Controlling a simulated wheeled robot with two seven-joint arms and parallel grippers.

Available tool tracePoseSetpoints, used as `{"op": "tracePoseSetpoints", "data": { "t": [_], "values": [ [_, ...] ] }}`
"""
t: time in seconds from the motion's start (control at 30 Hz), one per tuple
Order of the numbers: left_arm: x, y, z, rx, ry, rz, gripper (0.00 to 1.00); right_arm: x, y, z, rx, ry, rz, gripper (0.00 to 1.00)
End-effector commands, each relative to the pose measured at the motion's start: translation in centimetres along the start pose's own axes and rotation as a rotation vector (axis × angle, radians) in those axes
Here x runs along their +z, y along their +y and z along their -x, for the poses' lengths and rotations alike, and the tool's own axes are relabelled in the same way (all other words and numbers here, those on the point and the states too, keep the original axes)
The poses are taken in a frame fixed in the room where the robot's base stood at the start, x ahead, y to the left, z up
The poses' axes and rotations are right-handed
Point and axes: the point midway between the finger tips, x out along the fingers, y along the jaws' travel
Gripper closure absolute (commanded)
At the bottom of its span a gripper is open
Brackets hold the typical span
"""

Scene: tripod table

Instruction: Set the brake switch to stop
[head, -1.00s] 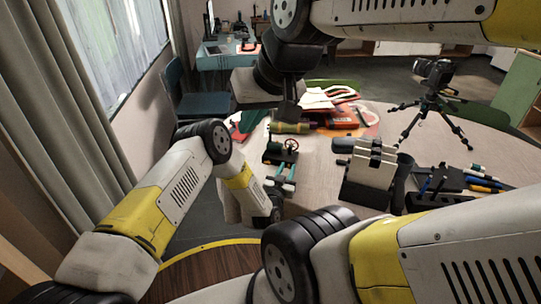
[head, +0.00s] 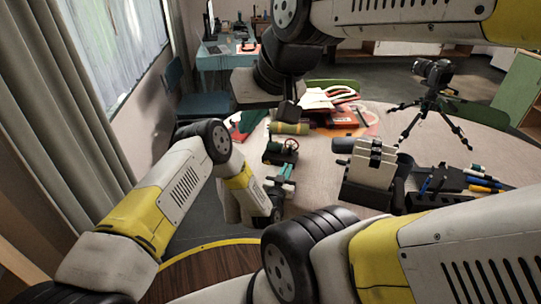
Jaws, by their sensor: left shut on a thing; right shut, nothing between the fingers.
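A small dark green device (head: 278,155) stands on the near left part of the round table, with a small red-brown wheel (head: 291,145) on top. Teal parts (head: 285,169) show just in front of it. I cannot make out the brake switch or its setting. My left gripper (head: 281,189) is low in front of the device, close to the teal parts and partly hidden by my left wrist. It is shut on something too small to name. My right gripper (head: 289,109) hangs above the table beyond the device, over an olive cylinder (head: 290,128), shut and empty.
A cream and dark machine (head: 371,170) stands right of the device. Further right are a pen tray (head: 440,195) and a camera on a tripod (head: 433,105). Papers and an orange item (head: 340,118) lie behind. Bare tabletop (head: 318,165) lies between the device and the machine.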

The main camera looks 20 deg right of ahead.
Motion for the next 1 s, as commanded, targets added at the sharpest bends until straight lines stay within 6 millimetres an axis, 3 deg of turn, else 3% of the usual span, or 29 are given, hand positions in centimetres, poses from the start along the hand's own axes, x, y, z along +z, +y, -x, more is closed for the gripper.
{"op": "tracePoseSetpoints", "data": {
  "t": [0.77,1.0],
  "values": [
    [0.0,0.0,0.0,0.0,0.0,0.0,1.0,0.0,0.0,0.0,0.0,0.0,0.0,1.0],
    [0.0,-2.5,0.0,-0.003,0.0,-0.002,1.0,0.0,0.0,0.0,0.0,0.0,0.0,1.0]
  ]
}}
